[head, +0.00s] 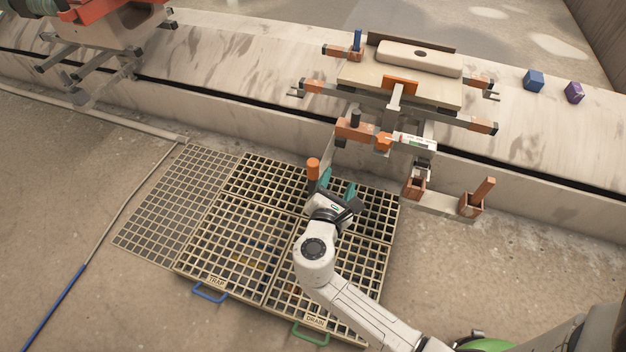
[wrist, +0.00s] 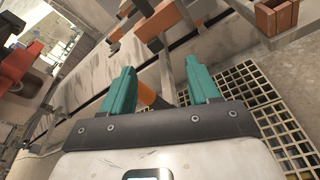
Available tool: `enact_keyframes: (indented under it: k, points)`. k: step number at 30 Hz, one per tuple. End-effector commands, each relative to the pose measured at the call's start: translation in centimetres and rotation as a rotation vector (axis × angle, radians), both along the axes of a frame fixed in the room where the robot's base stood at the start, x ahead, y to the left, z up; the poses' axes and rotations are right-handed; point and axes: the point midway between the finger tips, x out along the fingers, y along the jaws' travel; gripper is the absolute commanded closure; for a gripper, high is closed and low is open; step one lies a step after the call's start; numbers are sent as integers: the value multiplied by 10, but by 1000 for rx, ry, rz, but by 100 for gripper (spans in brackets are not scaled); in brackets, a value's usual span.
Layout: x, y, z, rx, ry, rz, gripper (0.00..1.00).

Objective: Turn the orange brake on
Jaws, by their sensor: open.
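An orange cylindrical grip (head: 313,168), which looks like the brake handle, stands low in front of the carousel frame in the head view. My gripper (head: 338,182) is open, its teal fingers just right of this grip. In the wrist view the orange grip (wrist: 147,94) shows between the fingers of my gripper (wrist: 160,70), closer to the left one. The fingers are not closed on it, and I cannot tell whether they touch it. A smaller orange knob (head: 383,142) sits higher on the frame beside a white gauge strip (head: 410,140). The brake's setting cannot be read.
Floor grates (head: 235,238) with blue (head: 209,293) and green (head: 311,336) handles lie under my arm. Orange-brown sockets (head: 471,205) stand to the right of my gripper. A concrete ledge (head: 230,100) runs behind. Blue (head: 534,80) and purple (head: 573,92) blocks rest on it.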

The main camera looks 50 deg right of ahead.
Motion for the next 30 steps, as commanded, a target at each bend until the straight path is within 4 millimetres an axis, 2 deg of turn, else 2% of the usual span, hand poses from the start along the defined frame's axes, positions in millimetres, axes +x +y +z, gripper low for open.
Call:
enact_keyframes:
  k: [1, 4, 9, 13, 17, 30]
  points:
    - [12, 6, -25, -78, 60, 50, 40]
    - [31, 19, -40, -218, 170, 134, 40]
    - [49, 34, -53, -361, 282, 217, 40]
    - [56, 34, -55, -395, 308, 236, 40]
    - [65, 23, -55, -397, 308, 237, 40]
    - [107, -38, -55, -395, 306, 235, 40]
